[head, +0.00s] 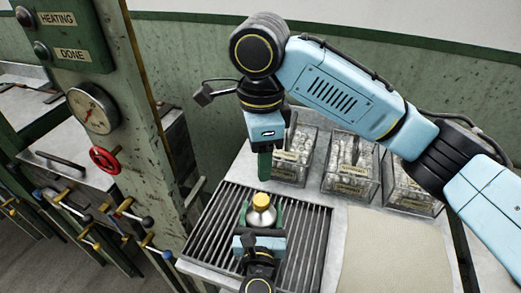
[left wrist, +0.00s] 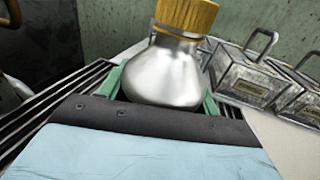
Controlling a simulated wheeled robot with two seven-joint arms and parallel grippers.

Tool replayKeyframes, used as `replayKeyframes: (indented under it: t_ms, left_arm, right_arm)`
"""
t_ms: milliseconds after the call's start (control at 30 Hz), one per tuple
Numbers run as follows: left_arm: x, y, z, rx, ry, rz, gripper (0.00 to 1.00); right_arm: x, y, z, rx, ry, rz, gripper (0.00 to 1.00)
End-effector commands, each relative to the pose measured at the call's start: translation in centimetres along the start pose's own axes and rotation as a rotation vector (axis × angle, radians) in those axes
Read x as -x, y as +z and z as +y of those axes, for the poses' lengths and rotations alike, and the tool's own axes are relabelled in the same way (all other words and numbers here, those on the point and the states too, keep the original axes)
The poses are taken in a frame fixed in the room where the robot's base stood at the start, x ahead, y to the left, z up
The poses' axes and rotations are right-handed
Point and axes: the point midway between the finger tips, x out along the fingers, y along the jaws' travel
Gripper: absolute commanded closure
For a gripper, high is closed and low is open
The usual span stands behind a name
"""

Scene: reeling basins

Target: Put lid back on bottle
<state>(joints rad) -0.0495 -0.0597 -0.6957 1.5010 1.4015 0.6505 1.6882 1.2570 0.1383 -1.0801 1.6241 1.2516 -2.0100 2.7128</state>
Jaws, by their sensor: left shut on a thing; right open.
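A silver bottle (head: 261,217) stands upright between the green fingers of my left gripper (head: 262,222), which is shut on its body. A yellow lid (head: 262,200) sits on the bottle's neck. In the left wrist view the silver bottle (left wrist: 163,75) has a round body, and the ribbed lid (left wrist: 186,15) covers its top, partly cut off by the frame edge. My right gripper (head: 265,166) is open and empty, pointing down just above the lid and apart from it. Its green fingers overlap in the head view. The bottle's base is hidden by my left gripper.
A slatted metal rack (head: 312,235) lies under the bottle. Several labelled wire-handled boxes (head: 350,170) stand behind it to the right. A beige mat (head: 395,250) lies clear at the right. A green post with a gauge (head: 92,108) and a red valve wheel (head: 105,160) rises at left.

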Motion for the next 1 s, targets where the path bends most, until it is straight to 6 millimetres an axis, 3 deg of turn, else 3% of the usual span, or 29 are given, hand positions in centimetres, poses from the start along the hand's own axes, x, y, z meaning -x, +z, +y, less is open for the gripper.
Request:
replayKeyframes:
  t_ms: [300,333,500,833,1000]
  left_arm:
    - [0.0,-0.1,0.0,0.000,0.000,0.002,1.00]
    - [0.0,-0.1,0.0,0.000,0.000,0.002,0.36]
    - [0.0,-0.1,0.0,0.000,0.000,0.001,0.14]
    - [0.2,-0.1,0.0,0.000,0.000,0.001,0.12]
    - [2.3,-0.2,0.0,0.001,-0.001,0.004,0.12]
  right_arm:
    - [0.2,0.0,0.0,-0.001,0.000,0.000,0.44]
    - [0.2,0.0,0.0,-0.001,0.000,0.000,0.44]
    - [0.2,0.0,0.0,-0.001,0.000,0.000,0.44]
    - [0.2,0.0,0.0,0.000,0.000,0.000,0.44]
    - [0.0,0.0,0.0,0.000,0.000,0.000,0.44]
